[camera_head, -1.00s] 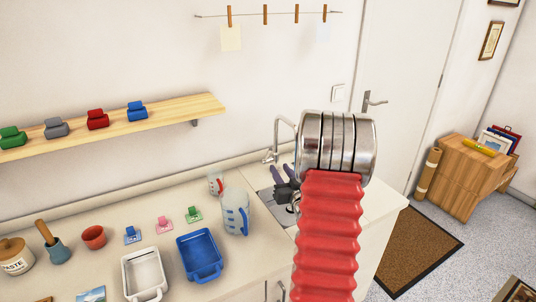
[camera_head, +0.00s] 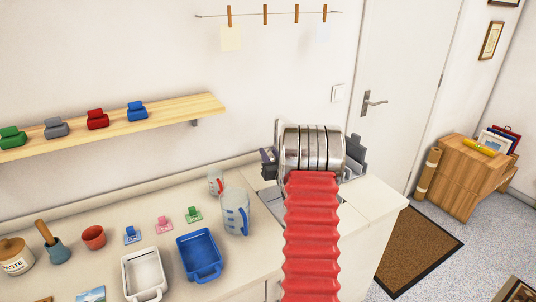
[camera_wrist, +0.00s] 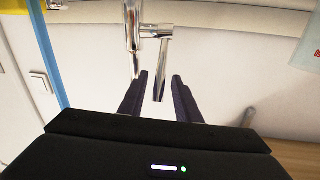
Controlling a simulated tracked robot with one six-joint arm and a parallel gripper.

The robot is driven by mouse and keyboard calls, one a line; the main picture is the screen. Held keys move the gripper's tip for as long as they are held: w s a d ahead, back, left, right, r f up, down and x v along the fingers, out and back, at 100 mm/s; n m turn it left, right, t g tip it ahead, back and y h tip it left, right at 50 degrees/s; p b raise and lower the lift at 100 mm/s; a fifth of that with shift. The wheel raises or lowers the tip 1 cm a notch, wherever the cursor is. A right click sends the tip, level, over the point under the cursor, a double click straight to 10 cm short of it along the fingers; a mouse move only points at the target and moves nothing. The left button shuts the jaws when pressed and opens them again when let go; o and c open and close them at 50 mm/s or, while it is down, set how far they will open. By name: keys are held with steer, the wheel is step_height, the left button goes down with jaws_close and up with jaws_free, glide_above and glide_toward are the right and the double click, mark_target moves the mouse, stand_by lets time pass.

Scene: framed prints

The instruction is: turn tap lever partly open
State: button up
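The chrome tap shows in the wrist view as an upright pipe (camera_wrist: 134,35) with a side arm and a tap lever (camera_wrist: 163,65) hanging beside it in the picture. My gripper (camera_wrist: 161,78) is open, its two dark fingers on either side of the lever's tip. Gaps show on both sides, and I see no clear contact. In the head view a bit of the tap spout (camera_head: 279,130) shows left of my arm's metal wrist. One finger of my gripper shows there near the spout; the lever is hidden behind my arm.
A measuring jug (camera_head: 236,212) and a smaller jug (camera_head: 216,183) stand on the counter left of the sink. A blue tray (camera_head: 199,256) and a white tray (camera_head: 144,274) lie farther left. A wooden shelf (camera_head: 150,112) runs along the wall.

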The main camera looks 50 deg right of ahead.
steer(key=shift+w+d, duration=0.15)
steer(key=shift+w, duration=0.1)
steer(key=shift+c, duration=0.2)
jaws_close()
stand_by(0.4)
